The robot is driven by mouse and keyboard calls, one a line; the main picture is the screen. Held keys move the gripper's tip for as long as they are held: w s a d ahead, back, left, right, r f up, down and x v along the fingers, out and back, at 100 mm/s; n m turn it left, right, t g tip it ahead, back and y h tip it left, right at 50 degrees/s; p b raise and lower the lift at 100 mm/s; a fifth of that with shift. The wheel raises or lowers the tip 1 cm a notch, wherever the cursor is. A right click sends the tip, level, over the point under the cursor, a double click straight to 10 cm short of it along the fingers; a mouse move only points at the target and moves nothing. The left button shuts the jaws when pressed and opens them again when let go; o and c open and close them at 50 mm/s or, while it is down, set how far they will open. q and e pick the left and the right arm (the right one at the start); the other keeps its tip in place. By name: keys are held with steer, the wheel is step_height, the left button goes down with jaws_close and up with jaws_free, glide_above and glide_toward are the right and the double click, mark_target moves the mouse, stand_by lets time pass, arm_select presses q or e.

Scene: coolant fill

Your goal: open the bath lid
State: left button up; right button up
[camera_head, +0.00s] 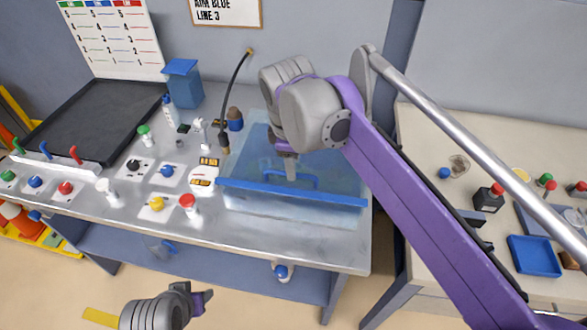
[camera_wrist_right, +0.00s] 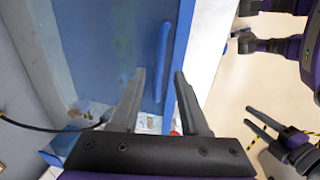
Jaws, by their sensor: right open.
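The bath (camera_head: 290,212) is a clear tank at the right end of the metal bench, with a translucent blue lid (camera_head: 335,180) lying over it. A blue bar handle (camera_head: 293,178) sits near the lid's blue front edge; it also shows in the right wrist view (camera_wrist_right: 163,60). My right gripper (camera_head: 289,172) is open and points down over the handle. In the wrist view the handle lies in line with the gap between its fingertips (camera_wrist_right: 160,72); I cannot tell whether they touch. My left gripper (camera_head: 200,300) is low in front of the bench, open and empty (camera_wrist_right: 258,125).
A black hose (camera_head: 236,85) on a bent stalk and a brown-topped blue bottle (camera_head: 235,119) stand left of the bath. Several capped bottles and knobs cover the bench's left part. A second table (camera_head: 430,170) with a blue tray (camera_head: 533,256) stands right.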

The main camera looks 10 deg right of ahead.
steer(key=shift+w+d+f, duration=0.1)
steer(key=shift+w+f, duration=0.05)
steer(key=shift+f, duration=0.55)
steer(key=shift+w+f, duration=0.15)
steer(key=shift+f, duration=0.5)
jaws_close()
stand_by(0.4)
